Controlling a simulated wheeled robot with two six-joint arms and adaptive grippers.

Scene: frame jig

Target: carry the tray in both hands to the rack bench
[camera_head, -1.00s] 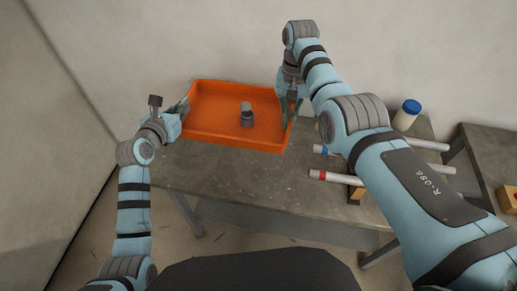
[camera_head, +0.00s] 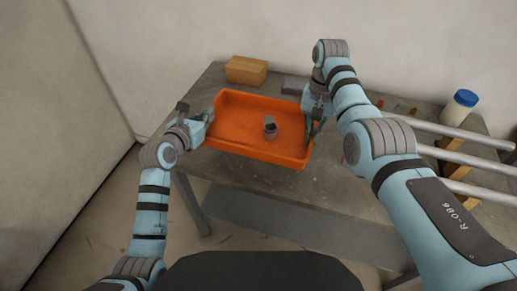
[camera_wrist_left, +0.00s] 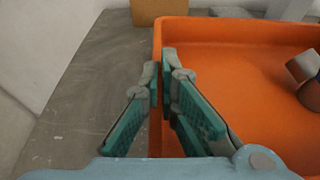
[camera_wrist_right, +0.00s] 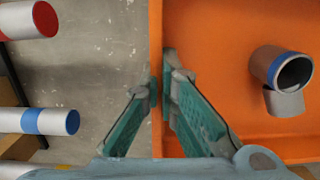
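The orange tray (camera_head: 235,136) is held between my two grippers above the grey bench (camera_head: 345,215). My left gripper (camera_head: 205,116) is shut on the tray's left wall; in the left wrist view its fingers (camera_wrist_left: 160,88) straddle the wall. My right gripper (camera_head: 313,117) is shut on the tray's right wall, and the right wrist view shows its fingers (camera_wrist_right: 160,85) on both sides of it. A grey pipe fitting with a blue band (camera_head: 270,128) is in the tray, right of its middle. Whether the tray touches the bench is hard to tell.
A cardboard-coloured box (camera_head: 246,70) stands at the back of the bench. Several grey tubes (camera_head: 455,157) lie on wooden supports at the right, near a white bottle with a blue cap (camera_head: 461,105). A wall rises behind the bench.

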